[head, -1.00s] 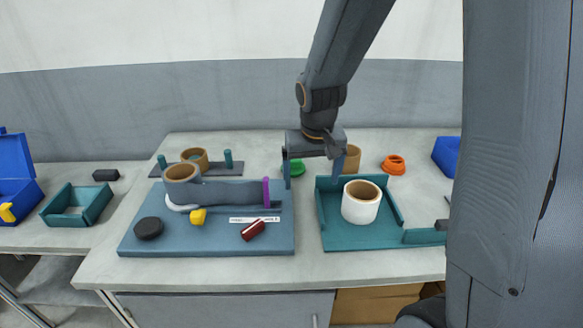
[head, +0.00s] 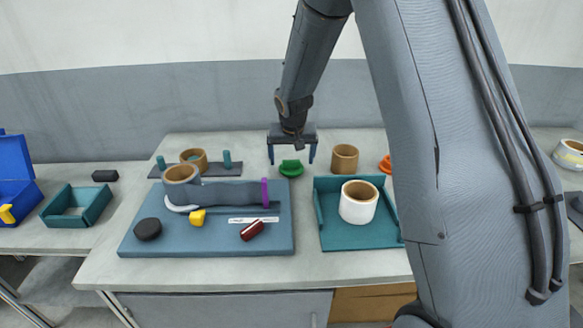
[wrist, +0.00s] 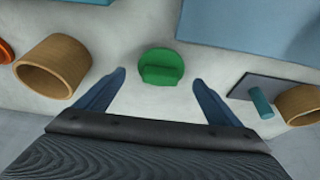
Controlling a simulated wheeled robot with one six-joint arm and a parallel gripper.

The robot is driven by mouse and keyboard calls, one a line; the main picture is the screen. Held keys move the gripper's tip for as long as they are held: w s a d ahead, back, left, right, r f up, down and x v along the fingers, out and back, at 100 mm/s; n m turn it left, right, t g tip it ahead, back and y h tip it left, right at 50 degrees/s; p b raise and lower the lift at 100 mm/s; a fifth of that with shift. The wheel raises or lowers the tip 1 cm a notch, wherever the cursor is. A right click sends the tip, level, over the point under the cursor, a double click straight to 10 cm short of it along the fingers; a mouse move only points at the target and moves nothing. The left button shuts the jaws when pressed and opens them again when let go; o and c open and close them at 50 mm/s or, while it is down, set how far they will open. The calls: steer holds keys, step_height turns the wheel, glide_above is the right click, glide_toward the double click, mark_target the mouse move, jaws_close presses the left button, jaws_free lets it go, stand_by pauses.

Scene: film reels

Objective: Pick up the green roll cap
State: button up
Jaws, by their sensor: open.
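The green roll cap (head: 291,168) lies on the grey table top, between the blue-grey board and the teal tray. In the wrist view the cap (wrist: 161,67) is a round disc with a raised ridge, lying ahead of the fingertips and centred between them. My gripper (head: 291,160) is open and empty, just behind and above the cap in the head view. Its two blue fingers also show in the wrist view (wrist: 157,80), spread wider than the cap. Nothing hides the cap in the wrist view.
A tan cardboard ring (head: 344,158) stands right of the cap. The teal tray (head: 340,238) holds a white roll (head: 358,203). The blue-grey board (head: 270,240) is at left, and a peg rack (head: 215,169) stands behind it. An orange cap (head: 386,163) is partly hidden by my arm.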

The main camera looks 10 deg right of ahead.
mark_target(291, 161)
steer(key=shift+p+x, duration=0.45)
steer(key=shift+x, duration=1.2)
steer(key=shift+w, duration=0.1)
steer(key=c, duration=1.1)
steer(key=shift+c, duration=0.2)
